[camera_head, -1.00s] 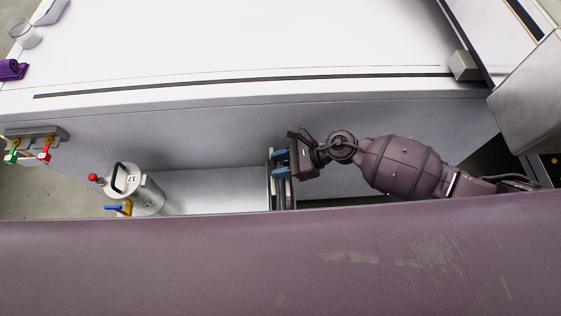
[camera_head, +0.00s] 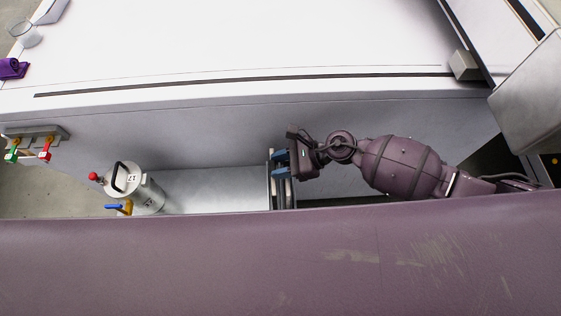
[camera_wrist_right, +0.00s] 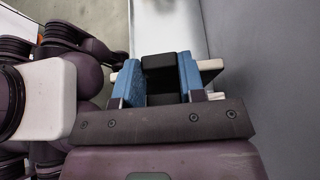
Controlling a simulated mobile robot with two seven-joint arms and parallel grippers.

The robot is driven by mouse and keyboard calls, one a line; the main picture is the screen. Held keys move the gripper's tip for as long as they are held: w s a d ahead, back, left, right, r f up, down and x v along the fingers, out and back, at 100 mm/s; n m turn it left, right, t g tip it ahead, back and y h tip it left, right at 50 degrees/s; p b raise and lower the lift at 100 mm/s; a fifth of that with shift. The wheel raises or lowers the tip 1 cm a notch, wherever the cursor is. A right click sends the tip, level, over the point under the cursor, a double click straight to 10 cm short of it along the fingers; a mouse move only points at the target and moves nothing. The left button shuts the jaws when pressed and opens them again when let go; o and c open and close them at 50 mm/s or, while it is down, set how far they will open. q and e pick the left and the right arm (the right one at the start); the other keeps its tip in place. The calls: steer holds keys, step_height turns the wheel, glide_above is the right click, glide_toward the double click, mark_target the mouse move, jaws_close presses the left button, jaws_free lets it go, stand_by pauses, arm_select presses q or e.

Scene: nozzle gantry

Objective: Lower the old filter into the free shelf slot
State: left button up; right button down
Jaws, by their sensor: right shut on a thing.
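My right gripper (camera_head: 280,180) is low over the pale shelf strip (camera_head: 215,190), between the bench front and my purple body. In the right wrist view, its blue-padded fingers (camera_wrist_right: 161,80) are shut on a black block (camera_wrist_right: 160,75). I cannot tell whether this block is part of the old filter; the rest of what I hold is hidden. Pale bars show on the outer sides of the fingers. A free slot cannot be made out in either view. My left gripper is not in view.
A metal canister (camera_head: 150,194) with a black handle, red knob and blue lever stands at the left. Red and green valves on a bracket (camera_head: 38,134) are farther left. The white bench top (camera_head: 250,40) is largely clear. A grey wall rises beside the gripper.

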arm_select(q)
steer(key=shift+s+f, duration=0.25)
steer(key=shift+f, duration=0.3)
arm_select(e)
steer(key=shift+s+d+f, duration=0.2)
steer(key=shift+f, duration=0.4)
steer(key=shift+s+d+f, duration=0.15)
steer(key=shift+f, duration=0.45)
steer(key=c, duration=1.1)
jaws_free()
steer(key=o, duration=0.5)
steer(key=shift+w+r, duration=0.1)
steer(key=shift+w, duration=0.1)
steer(key=shift+a+r, duration=0.15)
steer(key=shift+r, duration=0.1)
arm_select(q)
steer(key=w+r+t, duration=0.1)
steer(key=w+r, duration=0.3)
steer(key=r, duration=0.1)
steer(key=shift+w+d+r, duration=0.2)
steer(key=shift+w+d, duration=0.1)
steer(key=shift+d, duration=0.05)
arm_select(e)
steer(key=v, duration=1)
steer(key=shift+d+r, duration=0.25)
steer(key=shift+d, duration=0.05)
